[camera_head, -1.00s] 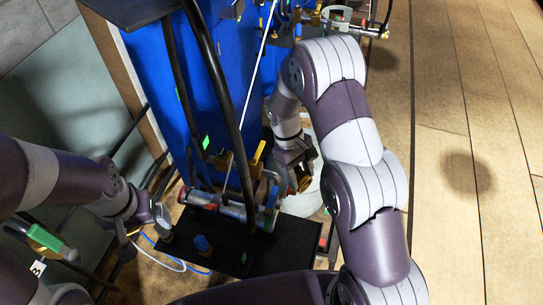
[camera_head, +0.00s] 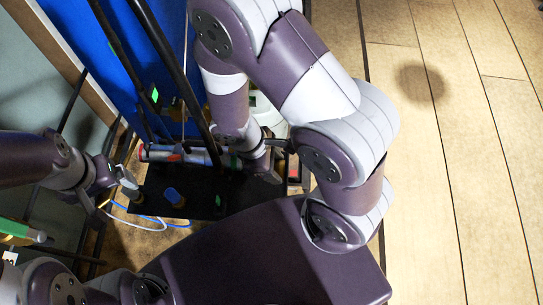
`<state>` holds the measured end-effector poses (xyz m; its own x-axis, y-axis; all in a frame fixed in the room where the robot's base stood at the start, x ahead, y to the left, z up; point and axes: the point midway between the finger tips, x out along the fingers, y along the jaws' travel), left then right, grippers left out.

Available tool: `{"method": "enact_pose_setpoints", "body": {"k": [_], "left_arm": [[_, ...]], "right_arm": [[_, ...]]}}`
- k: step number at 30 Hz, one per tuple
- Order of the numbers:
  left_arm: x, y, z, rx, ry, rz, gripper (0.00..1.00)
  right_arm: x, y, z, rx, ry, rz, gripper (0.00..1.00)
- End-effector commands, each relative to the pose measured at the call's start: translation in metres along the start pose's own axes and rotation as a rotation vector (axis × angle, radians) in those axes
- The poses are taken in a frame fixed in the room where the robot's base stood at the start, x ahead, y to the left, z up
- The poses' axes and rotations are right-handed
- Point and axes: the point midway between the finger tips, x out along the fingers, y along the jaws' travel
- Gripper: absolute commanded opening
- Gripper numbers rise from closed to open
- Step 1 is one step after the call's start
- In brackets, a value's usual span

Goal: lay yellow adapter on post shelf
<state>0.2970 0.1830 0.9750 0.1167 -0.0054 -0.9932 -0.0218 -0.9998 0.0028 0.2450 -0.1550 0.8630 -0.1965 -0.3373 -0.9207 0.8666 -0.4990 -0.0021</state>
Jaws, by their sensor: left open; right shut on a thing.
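The black shelf (camera_head: 238,188) is low in the middle of the head view, with a blue-capped piece (camera_head: 173,197) standing on it. My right gripper (camera_head: 268,168) is over the shelf's right part, mostly covered by my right arm. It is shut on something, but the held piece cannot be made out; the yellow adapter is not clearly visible. My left gripper (camera_head: 128,186) is open, just left of the shelf. Whether it touches the shelf's edge cannot be told.
A metal cylinder with a red end (camera_head: 170,154) lies along the shelf's back edge. Dark uprights (camera_head: 167,62) rise behind it before a blue panel (camera_head: 115,55). A blue and white cable (camera_head: 150,222) loops at the left. Wooden floor (camera_head: 460,170) at the right is open.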

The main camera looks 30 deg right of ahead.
Motion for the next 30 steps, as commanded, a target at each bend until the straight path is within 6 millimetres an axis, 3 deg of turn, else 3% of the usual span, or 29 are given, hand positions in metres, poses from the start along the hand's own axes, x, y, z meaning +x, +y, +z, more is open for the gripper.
{"method": "enact_pose_setpoints", "body": {"k": [8,24,30], "left_arm": [[-0.003,0.000,0.000,0.000,0.000,0.000,0.89],[0.062,0.000,0.007,0.000,0.000,0.000,0.89],[0.068,0.000,0.008,0.000,0.000,0.000,0.89]], "right_arm": [[0.000,0.000,0.000,0.001,0.000,-0.001,0.18],[0.071,0.000,-0.030,0.001,0.000,-0.001,0.18],[0.078,0.001,-0.033,0.001,0.001,-0.001,0.18]]}}
